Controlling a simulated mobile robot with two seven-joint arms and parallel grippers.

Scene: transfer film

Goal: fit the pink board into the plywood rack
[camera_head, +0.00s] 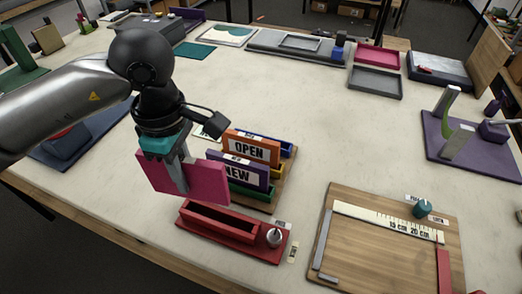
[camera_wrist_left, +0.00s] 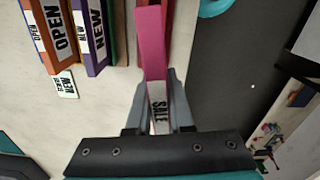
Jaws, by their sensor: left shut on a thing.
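My left gripper (camera_head: 178,182) is shut on the pink board (camera_head: 212,184) and holds it upright above the table, left of the plywood rack (camera_head: 284,187). In the left wrist view the pink board (camera_wrist_left: 152,45) runs between the fingers, with a SALE label showing near the jaws. The rack carries colored slots. An orange board (camera_head: 262,149) marked OPEN and a purple board (camera_head: 260,175) marked NEW stand in it. A green slot piece (camera_head: 250,192) shows at its front. My right gripper is not in view.
A red trough (camera_head: 225,222) with a small metal knob (camera_head: 274,237) lies in front of the rack. A wooden board with a ruler (camera_head: 390,222) is at the right. Grey and pink trays (camera_head: 375,83) stand at the back. The table between the rack and trays is clear.

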